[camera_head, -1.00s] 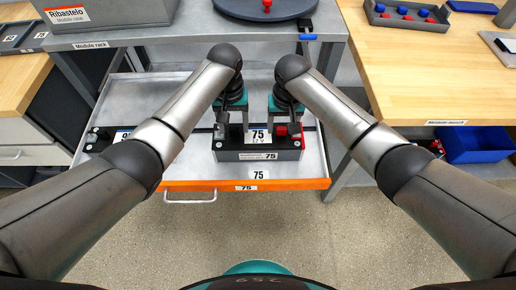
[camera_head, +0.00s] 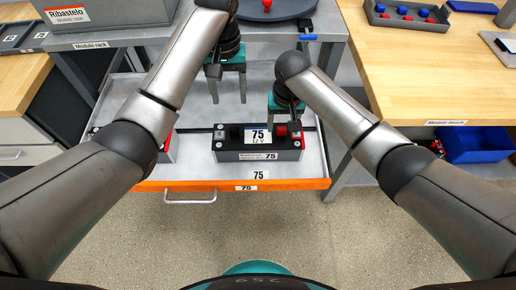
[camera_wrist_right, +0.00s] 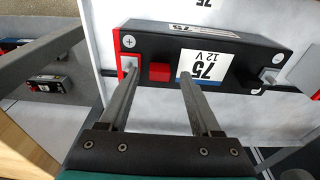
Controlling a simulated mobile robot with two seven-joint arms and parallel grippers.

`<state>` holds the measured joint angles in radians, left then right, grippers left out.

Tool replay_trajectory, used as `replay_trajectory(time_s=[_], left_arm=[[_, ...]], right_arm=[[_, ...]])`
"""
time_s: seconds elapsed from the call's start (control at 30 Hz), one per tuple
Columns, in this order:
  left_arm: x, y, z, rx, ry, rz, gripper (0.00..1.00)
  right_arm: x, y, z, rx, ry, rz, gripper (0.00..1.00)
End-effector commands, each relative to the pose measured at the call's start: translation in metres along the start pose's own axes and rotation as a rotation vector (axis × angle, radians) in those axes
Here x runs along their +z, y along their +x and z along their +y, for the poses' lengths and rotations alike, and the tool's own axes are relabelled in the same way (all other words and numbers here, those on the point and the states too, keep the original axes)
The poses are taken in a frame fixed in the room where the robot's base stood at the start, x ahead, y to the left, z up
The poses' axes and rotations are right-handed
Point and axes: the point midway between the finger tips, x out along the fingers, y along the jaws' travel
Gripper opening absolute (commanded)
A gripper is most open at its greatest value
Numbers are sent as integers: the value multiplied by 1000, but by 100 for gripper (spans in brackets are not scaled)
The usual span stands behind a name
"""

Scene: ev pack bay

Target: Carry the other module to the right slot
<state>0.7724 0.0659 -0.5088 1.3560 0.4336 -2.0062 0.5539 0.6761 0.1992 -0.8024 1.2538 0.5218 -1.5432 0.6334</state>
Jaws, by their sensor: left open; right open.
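A dark module labelled 75, 12 V (camera_head: 285,155) sits upright at the right of the open drawer (camera_head: 233,183); it also shows in the right wrist view (camera_wrist_right: 235,45), with a red block and grey terminals on top. A second module (camera_head: 167,153) is at the left of the drawer, mostly hidden behind my left arm. My left gripper (camera_head: 229,98) is open and empty, raised above and behind the labelled module. My right gripper (camera_head: 284,119) is open, its fingers (camera_wrist_right: 157,70) near that module's red end. I cannot tell whether they touch it.
The module rack (camera_head: 120,42) stands behind the drawer, with a dark round plate (camera_head: 285,8) on top. A wooden bench (camera_head: 430,85) is at right, with a blue bin (camera_head: 480,145) below it. The floor in front is clear.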

Motion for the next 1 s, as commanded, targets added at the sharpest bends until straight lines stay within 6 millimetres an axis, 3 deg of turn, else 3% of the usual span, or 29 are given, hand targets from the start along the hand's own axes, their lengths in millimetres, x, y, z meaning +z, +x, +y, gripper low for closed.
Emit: replay_trajectory(time_s=[0.5, 0.7, 1.0], left_arm=[[0, 0, 0, 0, 0, 1, 65], [0, 0, 0, 0, 0, 1, 65], [0, 0, 0, 0, 0, 1, 65]], right_arm=[[-1, -94, 0, -1, -1, 4, 65], [0, -109, 0, 0, 1, 2, 65], [0, -111, 0, 0, 0, 1, 65]])
